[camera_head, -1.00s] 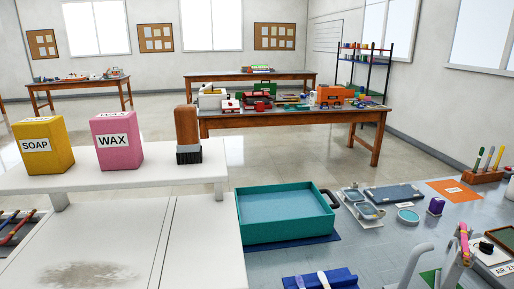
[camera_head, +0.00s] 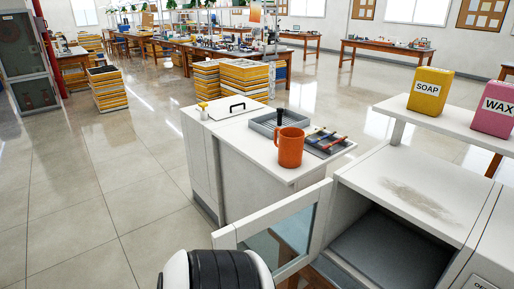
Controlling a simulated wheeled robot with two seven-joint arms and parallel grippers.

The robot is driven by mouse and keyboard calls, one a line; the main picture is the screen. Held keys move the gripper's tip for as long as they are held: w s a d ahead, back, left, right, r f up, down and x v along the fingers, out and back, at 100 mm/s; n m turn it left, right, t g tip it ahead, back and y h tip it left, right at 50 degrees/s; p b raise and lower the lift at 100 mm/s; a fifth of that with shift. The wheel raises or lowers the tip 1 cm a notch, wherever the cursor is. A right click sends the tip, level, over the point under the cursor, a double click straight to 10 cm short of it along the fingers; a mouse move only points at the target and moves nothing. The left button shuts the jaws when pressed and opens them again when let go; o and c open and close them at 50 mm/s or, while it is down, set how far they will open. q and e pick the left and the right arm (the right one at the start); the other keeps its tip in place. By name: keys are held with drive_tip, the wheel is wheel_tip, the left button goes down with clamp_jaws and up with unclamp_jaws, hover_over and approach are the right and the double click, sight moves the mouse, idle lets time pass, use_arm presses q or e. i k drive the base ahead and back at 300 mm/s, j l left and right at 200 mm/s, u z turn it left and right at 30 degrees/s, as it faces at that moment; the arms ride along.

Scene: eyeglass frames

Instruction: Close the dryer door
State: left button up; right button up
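The dryer is a white cabinet (camera_head: 407,188) at lower right with a grey smudge on its top. Its dark grey inside (camera_head: 395,258) shows through the open front. The dryer door (camera_head: 324,205), a white frame around a glass pane (camera_head: 290,237), stands swung open, out to the left of the opening. A white and black part of my arm is at the bottom edge, in front of the door's near end. It hides the lower part of that end, and I cannot tell whether it touches the door. Neither gripper is in view.
A white side cabinet (camera_head: 243,178) left of the dryer bears an orange mug (camera_head: 290,148), a grey tray (camera_head: 262,124) and dark tools. Yellow SOAP (camera_head: 430,92) and pink WAX (camera_head: 492,105) boxes stand on a raised shelf. The floor at left is clear.

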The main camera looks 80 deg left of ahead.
sight(319, 194)
drive_tip(key=k+j+z, duration=0.1)
drive_tip(key=k+j, duration=0.6)
